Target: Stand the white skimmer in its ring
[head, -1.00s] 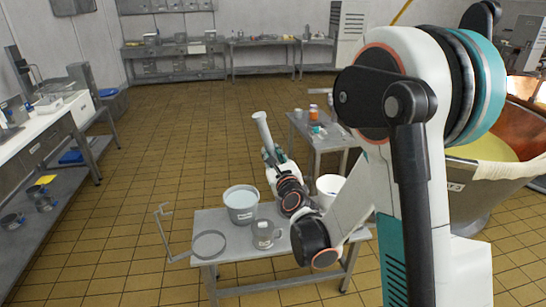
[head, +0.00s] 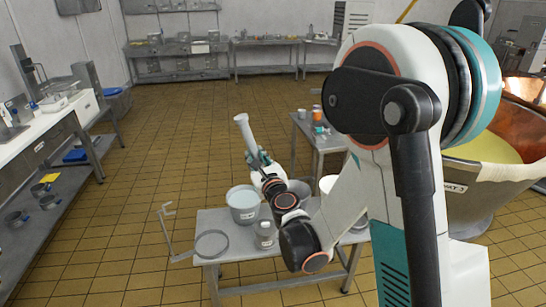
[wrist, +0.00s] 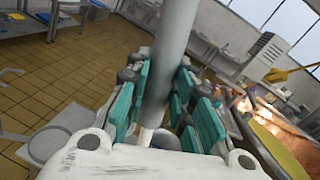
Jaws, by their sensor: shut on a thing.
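The white skimmer (head: 244,134) is held in my gripper (head: 257,162), its pale shaft standing up and leaning a little left. In the wrist view the shaft (wrist: 176,45) runs up between the teal finger pads of my gripper (wrist: 157,95), which is shut on it. The skimmer's other end is hidden or cannot be made out.
A side table (head: 318,138) with small jars stands behind. A copper vat (head: 520,130) is at right. Open tiled floor lies left.

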